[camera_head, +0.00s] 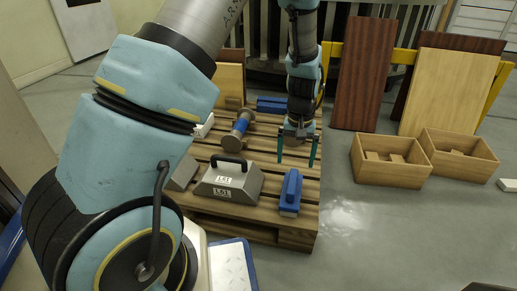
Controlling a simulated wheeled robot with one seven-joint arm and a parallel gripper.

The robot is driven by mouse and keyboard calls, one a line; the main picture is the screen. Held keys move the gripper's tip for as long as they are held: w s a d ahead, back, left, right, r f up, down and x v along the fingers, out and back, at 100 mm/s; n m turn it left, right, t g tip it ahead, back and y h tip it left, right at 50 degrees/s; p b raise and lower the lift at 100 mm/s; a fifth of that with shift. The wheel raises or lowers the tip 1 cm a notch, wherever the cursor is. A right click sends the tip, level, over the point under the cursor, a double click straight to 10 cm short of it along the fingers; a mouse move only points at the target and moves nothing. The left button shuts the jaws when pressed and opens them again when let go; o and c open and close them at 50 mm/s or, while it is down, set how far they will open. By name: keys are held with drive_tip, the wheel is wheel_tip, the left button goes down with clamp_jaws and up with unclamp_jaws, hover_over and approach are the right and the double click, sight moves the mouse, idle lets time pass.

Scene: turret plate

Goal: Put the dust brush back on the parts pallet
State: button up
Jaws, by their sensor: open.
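The dust brush (290,188) appears to be the blue block with a pale lower edge; it rests on the slats near the front right corner of the wooden parts pallet (255,230). My gripper (297,163) hangs over the pallet with its two teal fingers pointing down and spread apart. Nothing shows between the fingers. The brush is just below the fingers in the picture and apart from them. My arm's large links hide the pallet's left part.
A grey weight with a black handle (228,184) stands left of the brush. A blue-and-metal spool-like part (239,127) and a blue block (271,104) lie further back. Two wooden boxes (385,172) (459,165) stand on the floor at right, before leaning boards (448,93). Floor between is clear.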

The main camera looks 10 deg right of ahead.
drive_tip(key=w+a+r+n, duration=0.1)
drive_tip(key=a+r, duration=0.3)
drive_tip(key=a, duration=0.3)
drive_tip(key=w+a+r+n, duration=0.1)
drive_tip(key=w+a+r, duration=0.1)
drive_tip(key=a+r, duration=0.35)
drive_tip(key=s+a+r+n, duration=0.1)
drive_tip(key=s+a+r, duration=0.1)
drive_tip(key=a, duration=0.6)
drive_tip(key=s+a+r+t, duration=0.1)
drive_tip(key=s+a+r, duration=0.1)
drive_tip(key=s+a, duration=0.3)
drive_tip(key=a, duration=0.4)
drive_tip(key=shift+a+r+n+t, duration=0.3)
drive_tip(key=shift+n, duration=0.1)
wheel_tip(320, 180, up, 46)
drive_tip(key=p, duration=4.6)
drive_tip(key=shift+w, duration=0.1)
drive_tip(key=shift+c, duration=0.2)
